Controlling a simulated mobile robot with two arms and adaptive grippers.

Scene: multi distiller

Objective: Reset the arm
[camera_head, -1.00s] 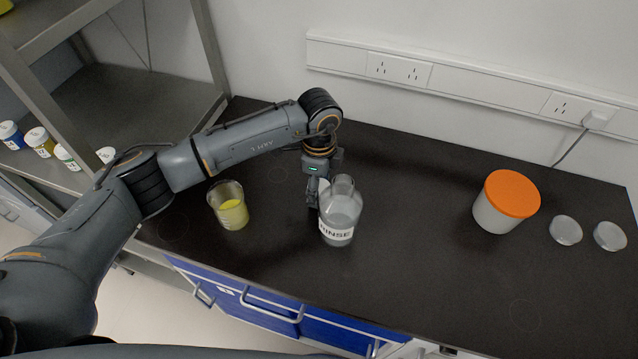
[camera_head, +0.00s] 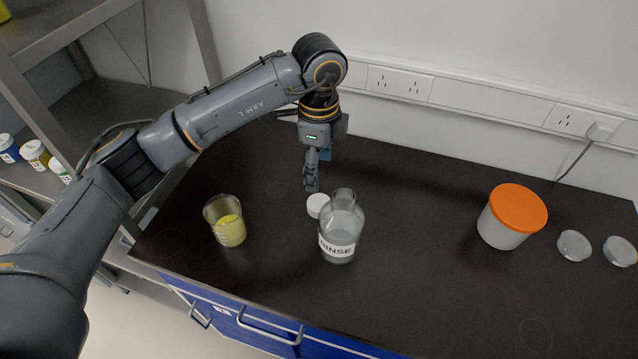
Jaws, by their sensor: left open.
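My left arm (camera_head: 235,105) reaches in from the left over the dark bench. Its gripper (camera_head: 311,187) points down, open and empty, above and behind a small white cap (camera_head: 317,205). The cap lies on the bench just behind and left of a clear bottle labelled RINSE (camera_head: 341,228). The bottle stands upright with no cap on its neck. The gripper is apart from the bottle. My right gripper is not in view.
A beaker with yellow contents (camera_head: 226,222) stands left of the bottle. A white tub with an orange lid (camera_head: 511,216) and two clear dishes (camera_head: 574,246) stand at the right. A metal shelf (camera_head: 95,100) is at the left, wall sockets (camera_head: 400,82) behind.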

